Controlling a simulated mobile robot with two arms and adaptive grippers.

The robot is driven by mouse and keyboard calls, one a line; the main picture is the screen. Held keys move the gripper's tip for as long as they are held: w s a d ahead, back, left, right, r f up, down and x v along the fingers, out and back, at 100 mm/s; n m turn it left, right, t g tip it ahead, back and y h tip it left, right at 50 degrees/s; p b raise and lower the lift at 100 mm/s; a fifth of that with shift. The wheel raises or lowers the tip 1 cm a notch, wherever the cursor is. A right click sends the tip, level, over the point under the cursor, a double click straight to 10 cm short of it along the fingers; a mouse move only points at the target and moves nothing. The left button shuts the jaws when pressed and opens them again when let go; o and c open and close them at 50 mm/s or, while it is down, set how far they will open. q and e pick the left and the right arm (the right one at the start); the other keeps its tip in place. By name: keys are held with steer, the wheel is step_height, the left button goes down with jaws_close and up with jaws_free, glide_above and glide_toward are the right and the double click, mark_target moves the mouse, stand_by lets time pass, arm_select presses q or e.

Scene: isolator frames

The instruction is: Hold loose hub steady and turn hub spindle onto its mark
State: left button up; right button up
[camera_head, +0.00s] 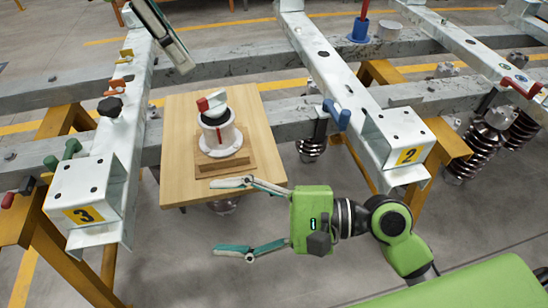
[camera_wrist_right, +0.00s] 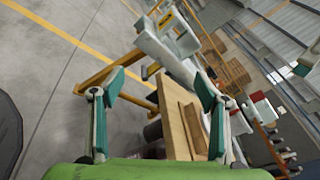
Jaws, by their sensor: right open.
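The white hub (camera_head: 217,132) stands upright on a brown wooden block (camera_head: 224,160) on a light wooden board. A red line runs down its front. The spindle (camera_head: 212,103) on top has a red-and-white handle over a dark disc. My right gripper (camera_head: 214,217) is open and empty at the board's front edge, its upper finger over the board just in front of the block. Its spread fingers also show in the right wrist view (camera_wrist_right: 145,90). My left gripper (camera_head: 180,58) is above and left of the hub, apart from it; its finger gap cannot be made out.
The board (camera_head: 178,150) lies between two pale beams, numbered 3 (camera_head: 88,190) and 2 (camera_head: 392,130). Black, orange and green fittings sit on the left beam. A blue-handled clamp (camera_head: 336,114) and springs (camera_head: 311,148) stand to the right. The board's left side is clear.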

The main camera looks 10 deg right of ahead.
step_height(320, 180, up, 4)
steer(key=s+y, duration=0.1)
steer(key=s, duration=0.1)
steer(key=m+t+h, duration=0.4)
steer(key=m+t, duration=0.4)
steer(key=m, duration=0.6)
glide_toward(218, 134)
steer(key=d+f, duration=0.1)
steer(key=w+d+f, duration=0.1)
steer(key=f, duration=0.1)
steer(key=shift+f, duration=0.15)
steer(key=shift+w, duration=0.35)
steer(key=x, duration=1.3)
steer(key=shift+w+a+f, duration=0.1)
steer(key=shift+f, duration=0.15)
